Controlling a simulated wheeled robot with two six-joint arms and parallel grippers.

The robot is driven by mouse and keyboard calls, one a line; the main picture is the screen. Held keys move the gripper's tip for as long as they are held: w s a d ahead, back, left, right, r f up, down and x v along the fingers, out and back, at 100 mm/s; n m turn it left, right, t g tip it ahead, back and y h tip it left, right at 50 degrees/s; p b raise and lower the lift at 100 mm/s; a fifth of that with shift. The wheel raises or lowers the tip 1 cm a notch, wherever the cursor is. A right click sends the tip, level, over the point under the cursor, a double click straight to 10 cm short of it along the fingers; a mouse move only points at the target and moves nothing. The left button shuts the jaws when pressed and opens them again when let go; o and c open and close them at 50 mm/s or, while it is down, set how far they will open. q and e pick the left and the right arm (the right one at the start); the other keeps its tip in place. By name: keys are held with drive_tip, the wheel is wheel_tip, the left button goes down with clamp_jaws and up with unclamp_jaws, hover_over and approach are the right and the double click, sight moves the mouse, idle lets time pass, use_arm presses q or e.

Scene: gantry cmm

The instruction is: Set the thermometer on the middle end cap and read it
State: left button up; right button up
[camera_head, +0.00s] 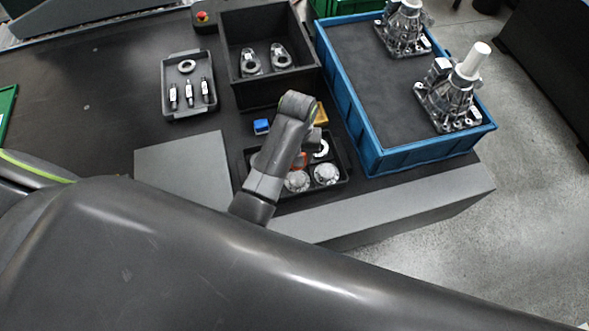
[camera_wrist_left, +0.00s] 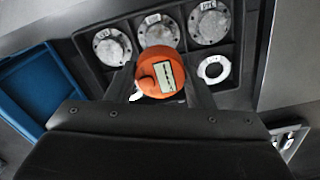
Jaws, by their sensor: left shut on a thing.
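My left gripper (camera_wrist_left: 160,84) is shut on the orange thermometer (camera_wrist_left: 166,78), whose small display faces the camera in the left wrist view. The thermometer is at the near edge of the middle end cap (camera_wrist_left: 158,28) and overlaps it in the picture. I cannot tell whether they touch. Another end cap (camera_wrist_left: 112,46) sits on the left and a third (camera_wrist_left: 209,22) on the right, all round and metallic in a dark tray (camera_wrist_left: 240,30). In the head view my arm hides the gripper and part of the tray. My right gripper is in neither view.
A white ring (camera_wrist_left: 213,69) lies in the same tray. A small blue block (camera_head: 261,126) and a yellow item (camera_head: 321,115) stand behind it. A black bin (camera_head: 262,93), a tool tray (camera_head: 190,112) and a blue crate (camera_head: 420,152) with metal housings surround the area.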

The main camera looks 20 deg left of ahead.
use_arm(q)
drive_tip(key=shift+d+n, duration=0.15)
drive_tip(key=shift+n, duration=0.15)
hover_over(297, 179)
wheel_tip(297, 179, down, 5)
drive_tip(key=shift+r, duration=0.1)
drive_tip(key=shift+f, duration=0.3)
wheel_tip(297, 179, down, 4)
drive_tip(key=shift+f, duration=0.2)
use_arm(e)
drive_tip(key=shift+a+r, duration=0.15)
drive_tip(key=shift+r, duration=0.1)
use_arm(q)
drive_tip(key=shift+f, duration=0.2)
drive_tip(key=o, duration=1)
